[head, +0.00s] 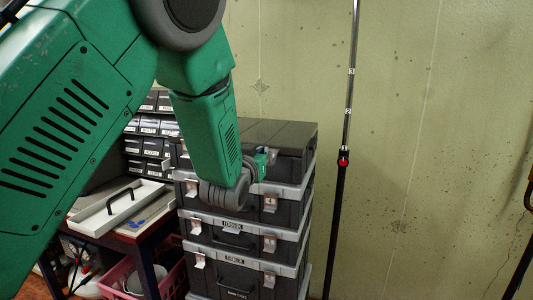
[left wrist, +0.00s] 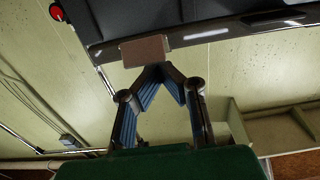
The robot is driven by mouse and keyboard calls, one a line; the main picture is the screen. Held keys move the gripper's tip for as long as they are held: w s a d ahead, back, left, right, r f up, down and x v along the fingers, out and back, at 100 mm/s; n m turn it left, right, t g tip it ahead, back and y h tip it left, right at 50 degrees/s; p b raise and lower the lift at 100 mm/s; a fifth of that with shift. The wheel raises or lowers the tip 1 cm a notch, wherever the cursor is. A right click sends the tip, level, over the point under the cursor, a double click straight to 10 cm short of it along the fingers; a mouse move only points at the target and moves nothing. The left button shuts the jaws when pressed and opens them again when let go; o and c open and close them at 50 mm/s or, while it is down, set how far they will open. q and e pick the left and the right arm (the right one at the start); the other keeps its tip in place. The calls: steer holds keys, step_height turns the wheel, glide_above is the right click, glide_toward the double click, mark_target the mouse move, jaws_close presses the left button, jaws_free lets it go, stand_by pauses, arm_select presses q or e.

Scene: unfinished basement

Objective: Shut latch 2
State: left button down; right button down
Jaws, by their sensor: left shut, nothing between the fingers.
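A stack of dark tool cases (head: 226,239) with grey rims and metal latches stands against the wall. Latches show at the right (head: 270,203) and left (head: 191,188) of an upper case; no numbers are readable, so I cannot tell which is latch 2. My left arm reaches to the stack's top front, and its wrist hides part of it. My left gripper (left wrist: 164,69) is shut and empty. In the left wrist view its tips are close to a brownish latch-like block (left wrist: 146,50) at a dark case's edge; I cannot tell if they touch. My right gripper is out of view.
A black pole (head: 337,220) with a red collar stands just right of the stack. Small labelled drawers (head: 150,126) and a table with a white tray (head: 105,212) are at left. A pink crate (head: 118,280) is below. Bare wall lies right.

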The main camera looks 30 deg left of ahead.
arm_select(q)
steer(key=shift+d+f+b, duration=0.45)
steer(key=shift+d+f, duration=0.1)
steer(key=shift+f, duration=0.1)
steer(key=shift+d+r, duration=0.2)
steer(key=v, duration=0.3)
steer(key=a+v, duration=0.1)
steer(key=shift+s+d+f, duration=0.1)
steer(key=shift+s+d, duration=0.05)
steer(key=shift+s, duration=0.35)
steer(key=shift+d, duration=0.15)
